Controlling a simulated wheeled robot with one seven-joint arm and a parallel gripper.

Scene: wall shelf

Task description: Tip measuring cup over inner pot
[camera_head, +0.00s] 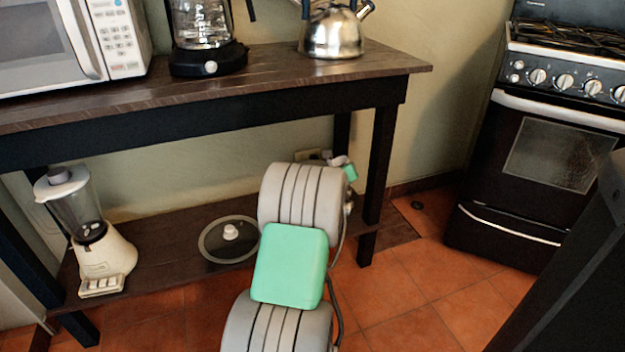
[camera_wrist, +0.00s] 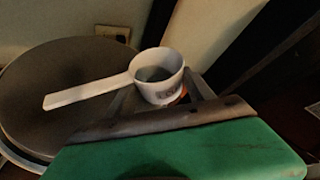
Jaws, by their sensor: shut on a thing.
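In the wrist view a white measuring cup (camera_wrist: 158,78) with a long flat handle (camera_wrist: 85,94) pointing left sits between the fingers of my gripper (camera_wrist: 162,98). The gripper is shut on the cup's body. The cup's mouth shows its greyish inside; I cannot tell whether it holds anything. A wide, dark round thing with a pale rim, likely the inner pot (camera_wrist: 50,85), lies left of the cup, partly under the handle. The cup's bowl is to its right in the picture.
A glass lid (camera_head: 215,250) and a blender (camera_head: 85,235) are on the lower shelf (camera_head: 170,260). A microwave (camera_head: 115,35), coffee maker (camera_head: 205,45) and kettle (camera_head: 332,35) stand above. A wall outlet (camera_wrist: 113,33) is behind. A stove (camera_head: 540,150) stands at right.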

